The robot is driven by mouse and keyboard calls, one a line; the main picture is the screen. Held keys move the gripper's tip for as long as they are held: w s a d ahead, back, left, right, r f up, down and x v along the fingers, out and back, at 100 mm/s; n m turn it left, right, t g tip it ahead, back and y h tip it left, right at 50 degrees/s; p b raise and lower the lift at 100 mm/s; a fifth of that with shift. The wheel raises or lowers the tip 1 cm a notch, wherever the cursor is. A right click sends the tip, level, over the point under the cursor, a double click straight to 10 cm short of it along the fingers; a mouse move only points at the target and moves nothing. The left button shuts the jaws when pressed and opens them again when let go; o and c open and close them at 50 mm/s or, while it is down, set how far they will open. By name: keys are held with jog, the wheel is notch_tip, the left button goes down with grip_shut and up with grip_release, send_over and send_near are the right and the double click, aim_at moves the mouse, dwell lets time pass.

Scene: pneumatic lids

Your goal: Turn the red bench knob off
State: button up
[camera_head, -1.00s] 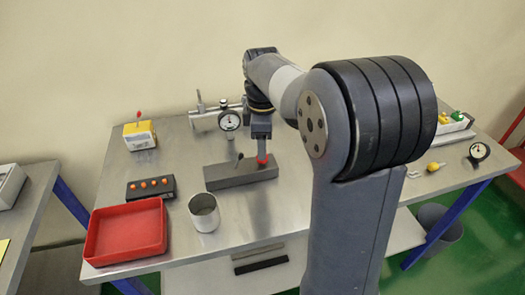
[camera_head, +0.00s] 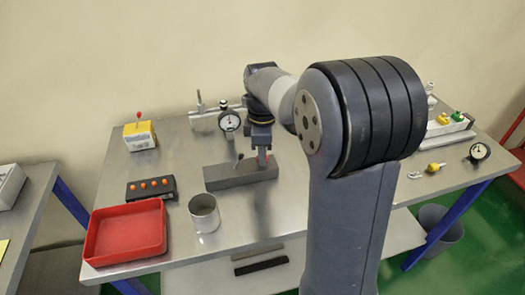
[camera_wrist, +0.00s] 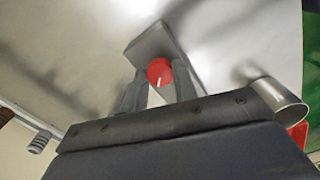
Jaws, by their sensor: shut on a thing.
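The red knob (camera_head: 263,161) sits on the right end of a grey block (camera_head: 228,179) on the metal bench. My gripper (camera_head: 262,152) points down over that end of the block, and its fingers hide most of the knob. In the wrist view the round red knob (camera_wrist: 159,71) lies between the two fingertips of my gripper (camera_wrist: 159,80), with a short white mark on its face. The fingers are shut on the knob. The grey block (camera_wrist: 150,43) reaches out behind it.
A dial gauge (camera_head: 229,121) on piping stands just behind the block. A metal cup (camera_head: 204,213), a red tray (camera_head: 104,257), a black box with orange buttons (camera_head: 136,190) and a yellow box (camera_head: 140,140) stand to the left. The bench front is clear right of the cup.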

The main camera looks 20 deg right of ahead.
jog(key=shift+c, duration=0.9)
jog(key=shift+r+m+p, duration=0.1)
jog(key=shift+m+p, duration=0.5)
jog(key=shift+m, duration=0.4)
jog(key=m+p, duration=0.1)
jog(key=m, duration=0.2)
jog(key=shift+m, duration=0.3)
jog(key=m+p, duration=0.1)
jog(key=m, duration=0.2)
jog(key=shift+m+p, duration=0.3)
jog(key=shift+p, duration=0.05)
jog(key=m+p, duration=0.1)
jog(key=m, duration=0.3)
jog(key=shift+m, duration=0.3)
jog(key=shift+m+p, duration=0.4)
jog(key=shift+m, duration=1.7)
